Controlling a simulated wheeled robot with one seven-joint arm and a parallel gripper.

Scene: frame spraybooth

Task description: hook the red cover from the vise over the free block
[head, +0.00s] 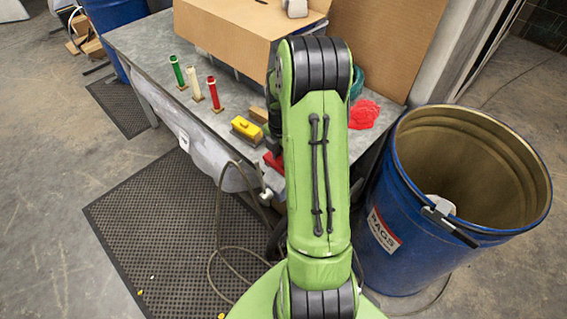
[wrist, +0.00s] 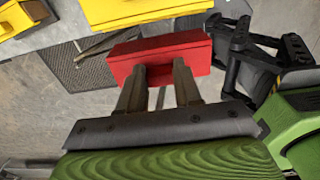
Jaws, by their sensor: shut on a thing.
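The red cover (wrist: 165,48) is a boxy red piece in the wrist view. My gripper (wrist: 157,76) is shut on its small tab, between the two grey fingers. In the head view only part of the red cover (head: 273,161) shows, at the table's front edge left of my arm; my arm hides the gripper there. A yellow cover (head: 246,128) sits on the table just behind and left of it. A wooden block (head: 259,114) shows behind the yellow cover, partly hidden; I cannot tell if it is the free block. I cannot make out the vise.
A cardboard box (head: 225,32) stands behind. A crumpled red cloth (head: 363,114) lies right of my arm. A blue rags barrel (head: 398,220) stands at right.

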